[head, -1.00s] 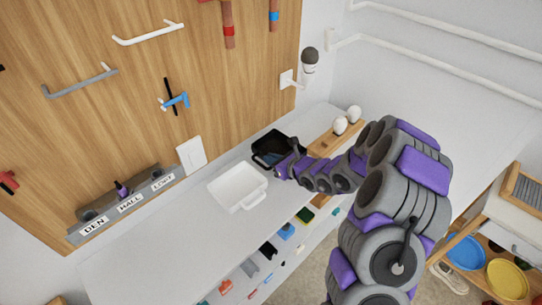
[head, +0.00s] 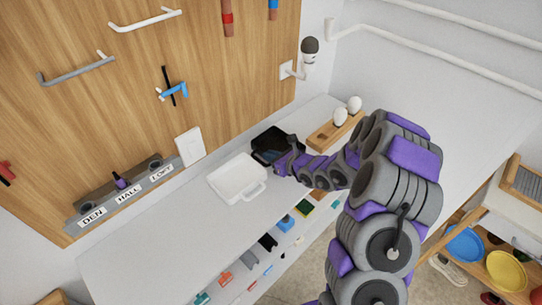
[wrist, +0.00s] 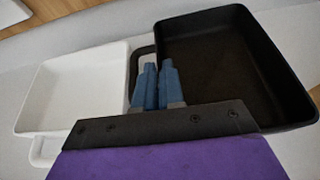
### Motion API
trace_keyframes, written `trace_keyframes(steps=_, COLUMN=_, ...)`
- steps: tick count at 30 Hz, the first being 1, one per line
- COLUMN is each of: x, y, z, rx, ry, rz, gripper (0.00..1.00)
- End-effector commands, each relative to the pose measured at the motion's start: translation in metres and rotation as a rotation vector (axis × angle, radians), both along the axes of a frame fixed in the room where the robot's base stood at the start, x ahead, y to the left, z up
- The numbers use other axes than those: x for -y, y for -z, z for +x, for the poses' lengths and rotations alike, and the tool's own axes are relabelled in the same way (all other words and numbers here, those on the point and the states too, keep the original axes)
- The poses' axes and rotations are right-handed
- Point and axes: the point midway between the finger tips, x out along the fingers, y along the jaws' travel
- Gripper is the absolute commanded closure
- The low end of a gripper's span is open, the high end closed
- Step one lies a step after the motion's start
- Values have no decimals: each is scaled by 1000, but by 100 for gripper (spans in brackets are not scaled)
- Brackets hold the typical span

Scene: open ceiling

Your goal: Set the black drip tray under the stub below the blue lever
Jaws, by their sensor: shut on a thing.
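The black drip tray (head: 258,156) sits on or just above the light counter, to the right of a white tray. In the wrist view the black drip tray (wrist: 228,45) is empty, with a looped handle on its left side. My gripper (head: 284,158) is at the tray's near edge; its blue fingers (wrist: 153,82) are close together on the handle, partly covering it. A blue lever (head: 173,91) is on the wooden panel beside a black rod. I cannot clearly make out a stub below it.
A white tray (head: 229,189) with a handle stands close to the left of the black one. A wooden holder (head: 325,139) with white egg-shaped things is to the right. The counter's left part is clear.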

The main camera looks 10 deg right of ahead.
Motion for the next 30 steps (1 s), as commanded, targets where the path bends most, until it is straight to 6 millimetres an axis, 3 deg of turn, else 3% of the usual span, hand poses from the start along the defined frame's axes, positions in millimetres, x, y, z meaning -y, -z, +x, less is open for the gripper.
trace_keyframes(steps=12, x=0, y=8, z=0, rx=0, ry=0, rz=0, gripper=100)
trace_keyframes(steps=13, x=0, y=8, z=0, rx=0, ry=0, rz=0, gripper=89)
trace_keyframes(steps=21, x=0, y=7, z=0, rx=0, ry=0, rz=0, gripper=63)
trace_keyframes(steps=30, x=1, y=7, z=-1, rx=-1, ry=0, rz=0, gripper=62)
